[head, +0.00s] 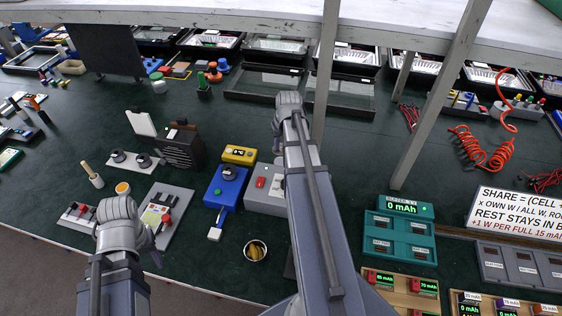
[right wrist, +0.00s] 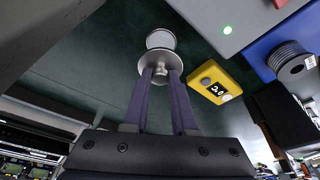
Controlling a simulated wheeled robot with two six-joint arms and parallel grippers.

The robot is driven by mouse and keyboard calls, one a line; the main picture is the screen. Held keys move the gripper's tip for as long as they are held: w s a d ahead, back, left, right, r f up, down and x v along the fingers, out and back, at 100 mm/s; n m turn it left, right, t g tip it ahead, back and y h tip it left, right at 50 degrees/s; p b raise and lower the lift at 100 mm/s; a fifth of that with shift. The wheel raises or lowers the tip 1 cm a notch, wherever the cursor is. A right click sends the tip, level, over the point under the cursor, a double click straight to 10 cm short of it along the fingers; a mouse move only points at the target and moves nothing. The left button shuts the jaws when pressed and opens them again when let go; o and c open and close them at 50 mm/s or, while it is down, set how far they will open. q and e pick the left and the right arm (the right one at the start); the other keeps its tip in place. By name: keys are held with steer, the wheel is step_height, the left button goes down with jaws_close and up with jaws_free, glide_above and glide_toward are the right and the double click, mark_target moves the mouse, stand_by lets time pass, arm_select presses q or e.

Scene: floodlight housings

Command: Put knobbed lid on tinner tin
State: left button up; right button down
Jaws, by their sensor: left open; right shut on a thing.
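In the right wrist view my right gripper (right wrist: 168,78) is shut on the knob of a round, shiny metal lid (right wrist: 147,62). Just beyond the lid is a small round tin (right wrist: 160,38) with a pale grey top, which looks like the tinner tin. The lid overlaps its near edge in the picture; I cannot tell the gap between them. In the head view my right arm hides its own fingers, the lid and probably the tin. My left gripper (head: 148,243) is open and empty at the front left, by a grey panel.
A yellow meter (head: 240,155), a blue unit (head: 226,187) and a grey box with a red button (head: 262,184) stand left of my right arm. A tin with yellow-brown filling (head: 255,251) is nearer the front. A shelf post (head: 326,75) rises beside my right wrist.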

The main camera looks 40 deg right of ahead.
mark_target(282, 151)
steer(key=shift+f+b, duration=2.55)
steer(key=shift+f, duration=0.6)
steer(key=shift+r, duration=0.15)
steer(key=c, duration=1.2)
jaws_free()
steer(key=shift+f, duration=0.2)
steer(key=o, duration=0.5)
steer(key=shift+r, duration=0.15)
steer(key=p+v, duration=1.2)
steer(key=shift+r, duration=0.15)
